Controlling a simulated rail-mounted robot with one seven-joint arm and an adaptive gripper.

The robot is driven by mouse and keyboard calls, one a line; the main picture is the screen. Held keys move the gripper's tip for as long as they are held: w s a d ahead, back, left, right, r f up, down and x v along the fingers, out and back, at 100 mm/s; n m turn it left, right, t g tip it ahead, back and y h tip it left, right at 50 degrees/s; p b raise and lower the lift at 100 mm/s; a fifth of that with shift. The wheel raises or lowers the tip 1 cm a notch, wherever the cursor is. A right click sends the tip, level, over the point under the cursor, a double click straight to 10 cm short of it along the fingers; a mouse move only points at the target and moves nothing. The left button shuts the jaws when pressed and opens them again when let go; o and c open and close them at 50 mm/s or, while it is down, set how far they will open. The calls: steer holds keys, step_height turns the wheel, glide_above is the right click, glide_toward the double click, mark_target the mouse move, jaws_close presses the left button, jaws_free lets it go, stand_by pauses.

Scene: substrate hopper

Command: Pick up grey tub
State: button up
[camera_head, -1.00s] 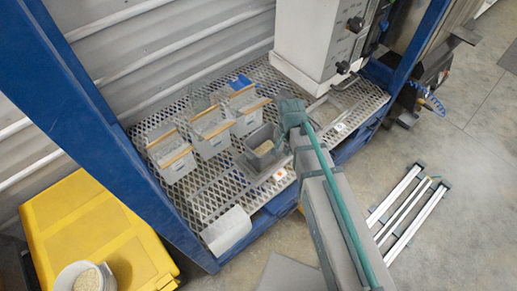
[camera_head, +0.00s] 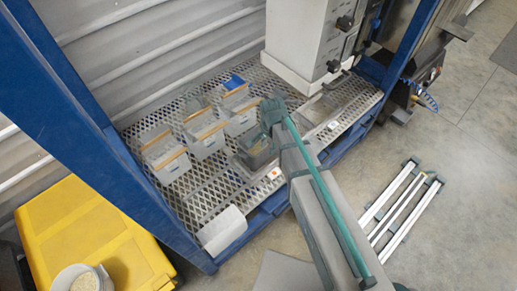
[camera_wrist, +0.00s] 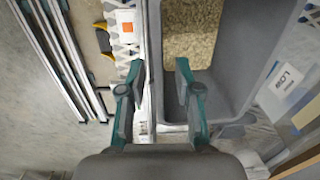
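The grey tub (camera_head: 244,161) stands on the metal mesh deck in the head view, partly hidden behind my gripper (camera_head: 270,115). In the wrist view the grey tub (camera_wrist: 228,88) is open-topped, with tan grains inside. My gripper (camera_wrist: 158,75) is open there. Its two green-edged fingers stand on either side of the tub's near-left wall, one outside and one over the inside. I cannot tell whether either finger touches the wall.
Several clear bins (camera_head: 207,137) with orange-brown front strips stand left of the tub. A white hopper machine (camera_head: 305,40) stands behind at right. A white sheet (camera_head: 222,230) lies at the deck's front left. A yellow bin (camera_head: 85,230) and blue post (camera_head: 110,150) are at left.

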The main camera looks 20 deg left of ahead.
mark_target(267, 158)
steer(key=shift+a+f+p, duration=0.15)
steer(key=shift+f+p, duration=0.35)
steer(key=shift+f, duration=2.15)
jaws_close()
